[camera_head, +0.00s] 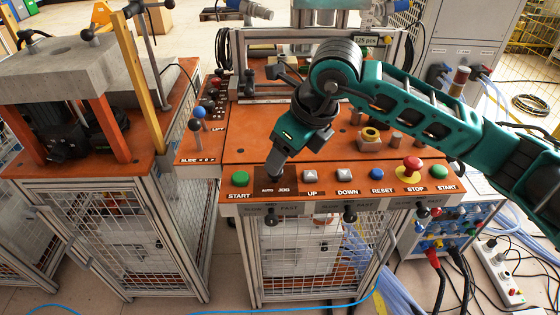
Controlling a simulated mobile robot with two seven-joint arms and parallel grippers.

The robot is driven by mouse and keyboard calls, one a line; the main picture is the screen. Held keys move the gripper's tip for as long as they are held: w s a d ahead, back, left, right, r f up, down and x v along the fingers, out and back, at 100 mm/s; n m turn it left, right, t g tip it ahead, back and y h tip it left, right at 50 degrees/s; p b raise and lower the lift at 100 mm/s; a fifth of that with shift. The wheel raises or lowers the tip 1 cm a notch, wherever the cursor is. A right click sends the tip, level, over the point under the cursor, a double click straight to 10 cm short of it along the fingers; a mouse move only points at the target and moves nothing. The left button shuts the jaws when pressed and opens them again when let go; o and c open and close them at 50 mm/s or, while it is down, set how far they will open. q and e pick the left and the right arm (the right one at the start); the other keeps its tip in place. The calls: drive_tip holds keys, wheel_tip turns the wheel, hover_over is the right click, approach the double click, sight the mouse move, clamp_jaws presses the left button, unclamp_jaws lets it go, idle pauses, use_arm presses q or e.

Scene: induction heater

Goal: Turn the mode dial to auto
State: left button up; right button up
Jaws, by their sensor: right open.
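The mode dial sits on a dark plate (276,190) marked AUTO on the left and JOG on the right, on the orange front panel between the green START button and the UP button. My right gripper (275,172) comes down over this plate from above, its fingers pointing down. It is open, with its fingertips at the dial. The gripper hides most of the dial, so I cannot tell which way it points or whether the fingers touch it. My left gripper is not in view.
On the same panel are a green START button (240,174), white UP (311,175) and DOWN (345,174) buttons, a blue RESET button (377,173) and a red STOP button (412,163). Blue and red-knobbed levers (200,113) stand left. A press (62,70) stands further left.

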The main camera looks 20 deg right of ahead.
drive_tip(key=v, duration=0.8)
drive_tip(key=shift+r, duration=0.3)
drive_tip(key=shift+s, duration=0.1)
